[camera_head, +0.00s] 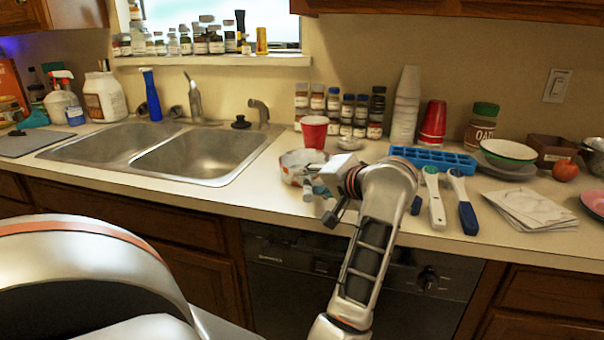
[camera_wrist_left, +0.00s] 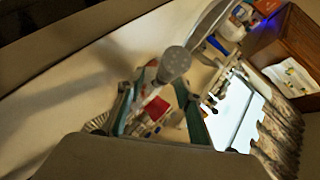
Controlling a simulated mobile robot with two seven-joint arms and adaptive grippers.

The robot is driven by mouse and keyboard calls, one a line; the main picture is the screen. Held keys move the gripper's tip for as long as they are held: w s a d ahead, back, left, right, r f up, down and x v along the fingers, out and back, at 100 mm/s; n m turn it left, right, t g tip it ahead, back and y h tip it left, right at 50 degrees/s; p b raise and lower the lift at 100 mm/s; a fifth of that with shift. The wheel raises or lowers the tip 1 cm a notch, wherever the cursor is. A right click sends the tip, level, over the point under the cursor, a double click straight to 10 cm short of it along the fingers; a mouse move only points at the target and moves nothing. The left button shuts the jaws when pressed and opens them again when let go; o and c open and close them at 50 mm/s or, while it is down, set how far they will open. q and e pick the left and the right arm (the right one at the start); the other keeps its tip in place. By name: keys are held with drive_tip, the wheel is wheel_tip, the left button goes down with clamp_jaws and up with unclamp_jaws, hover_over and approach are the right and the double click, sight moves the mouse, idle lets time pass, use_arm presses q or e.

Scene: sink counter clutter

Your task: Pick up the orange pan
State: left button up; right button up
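I cannot pick out an orange pan in either view. My left gripper (camera_head: 320,198) is over the counter's front edge, right of the sink, in the head view. It is close to a whitish bowl (camera_head: 296,163) with reddish and bluish marks; I cannot tell if they touch. In the left wrist view, the left gripper (camera_wrist_left: 158,108) shows its fingers apart, with a red cup (camera_wrist_left: 156,108) visible in the gap beyond them. Part of the counter behind the wrist is hidden by my arm. My right gripper is not in view.
A double sink (camera_head: 200,160) lies to the left. A red cup (camera_head: 314,130), spice jars and stacked cups (camera_head: 406,100) stand behind.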

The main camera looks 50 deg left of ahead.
use_arm(q)
drive_tip(key=shift+x, duration=0.9)
drive_tip(key=shift+d, duration=0.1)
clamp_jaws()
drive_tip(key=shift+r, duration=0.15)
